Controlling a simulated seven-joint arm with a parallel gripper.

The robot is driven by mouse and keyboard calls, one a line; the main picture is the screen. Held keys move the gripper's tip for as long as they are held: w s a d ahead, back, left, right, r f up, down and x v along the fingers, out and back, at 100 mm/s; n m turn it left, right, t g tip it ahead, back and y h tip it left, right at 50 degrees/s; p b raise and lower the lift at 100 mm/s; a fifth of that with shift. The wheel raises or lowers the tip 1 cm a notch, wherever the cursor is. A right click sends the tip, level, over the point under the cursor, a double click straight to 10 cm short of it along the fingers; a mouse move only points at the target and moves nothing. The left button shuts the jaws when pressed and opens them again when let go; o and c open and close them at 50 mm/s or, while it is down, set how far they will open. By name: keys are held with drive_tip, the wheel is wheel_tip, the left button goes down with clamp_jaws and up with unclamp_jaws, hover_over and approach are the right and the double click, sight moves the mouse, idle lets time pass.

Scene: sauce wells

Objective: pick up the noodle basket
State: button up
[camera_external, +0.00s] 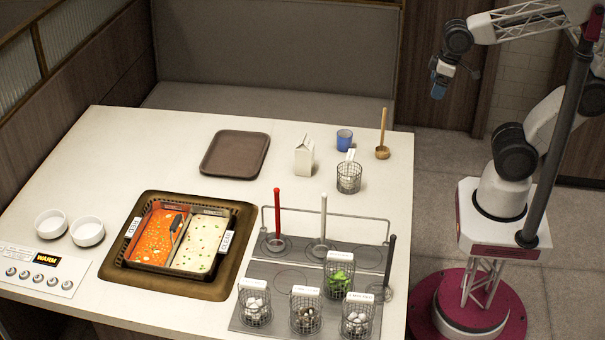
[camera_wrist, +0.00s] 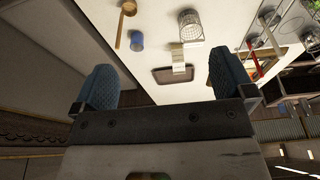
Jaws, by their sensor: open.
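I cannot tell for sure which wire basket is the noodle basket, as the labels are too small to read. Other tagged baskets stand on the grey rack: a basket with white balls (camera_external: 255,310), a basket with mixed brown and white pieces (camera_external: 305,317), a basket with white pieces (camera_external: 356,322) and a basket of greens (camera_external: 339,282). My gripper (camera_external: 439,86) is open and empty, beyond the table's right edge. Its blue fingers (camera_wrist: 166,75) frame the wrist view.
A ladle (camera_external: 382,150), a blue cup (camera_external: 344,140), a white carton (camera_external: 304,157) and a brown tray (camera_external: 236,155) stand at the back. A two-part soup pot (camera_external: 178,240) sits mid-table. Upright red, white and black handles rise from the rack (camera_external: 280,275).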

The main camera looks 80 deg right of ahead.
drive_tip(key=w+a+f+t+y, duration=0.1)
drive_tip(key=w+a+f+t, duration=0.25)
drive_tip(key=w+f, duration=0.45)
drive_tip(key=w+a+f+t, duration=0.3)
drive_tip(key=w+f+t, duration=0.3)
drive_tip(key=w, duration=0.4)
wheel_tip(320, 180, down, 11)
drive_tip(key=a+t+h, duration=0.1)
drive_tip(key=t+h, duration=0.1)
drive_tip(key=t, duration=0.4)
drive_tip(key=shift+s+m, duration=0.2)
drive_tip(key=shift+m, duration=0.1)
drive_tip(key=shift+w+f, duration=0.1)
drive_tip(key=shift+w, duration=1.2)
